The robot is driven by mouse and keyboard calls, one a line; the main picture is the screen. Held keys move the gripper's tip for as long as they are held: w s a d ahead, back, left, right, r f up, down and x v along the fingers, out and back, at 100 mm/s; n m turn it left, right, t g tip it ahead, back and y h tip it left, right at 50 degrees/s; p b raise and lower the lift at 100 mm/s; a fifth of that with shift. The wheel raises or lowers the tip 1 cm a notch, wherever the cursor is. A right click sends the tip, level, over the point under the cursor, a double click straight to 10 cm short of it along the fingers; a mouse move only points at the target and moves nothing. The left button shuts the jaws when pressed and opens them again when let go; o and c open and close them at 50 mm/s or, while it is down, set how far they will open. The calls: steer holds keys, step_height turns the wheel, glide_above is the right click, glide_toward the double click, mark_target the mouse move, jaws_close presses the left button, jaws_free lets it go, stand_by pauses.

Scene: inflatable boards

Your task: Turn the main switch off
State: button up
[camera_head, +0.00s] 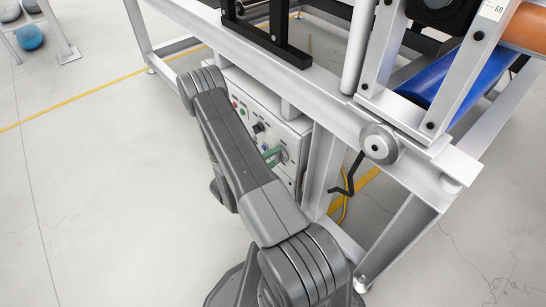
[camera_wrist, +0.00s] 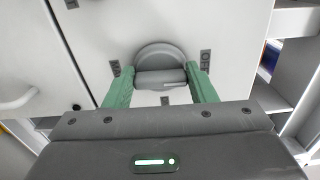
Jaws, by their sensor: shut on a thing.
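The main switch (camera_wrist: 160,54) is a round grey rotary knob with a grip bar across it, on a light panel in the wrist view. The bar lies nearly level in this view. In the head view my gripper (camera_head: 272,156) reaches the right part of the control box (camera_head: 262,108), and the knob shows only in small part there.
The control box carries other small knobs and buttons (camera_head: 258,128) left of the switch. A grey metal frame (camera_head: 322,170) stands right beside it, with a black crank (camera_head: 348,178) and a blue roller (camera_head: 428,78) further right.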

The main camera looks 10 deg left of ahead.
steer(key=shift+n, duration=0.3)
steer(key=o, duration=1)
steer(key=p+v, duration=0.2)
steer(key=v, duration=1.1)
steer(key=shift+s+a, duration=0.25)
steer(key=shift+s, duration=0.05)
steer(key=b+x, duration=0.2)
steer(key=x, duration=1.1)
steer(key=shift+w+d, duration=0.25)
steer(key=shift+w, duration=0.05)
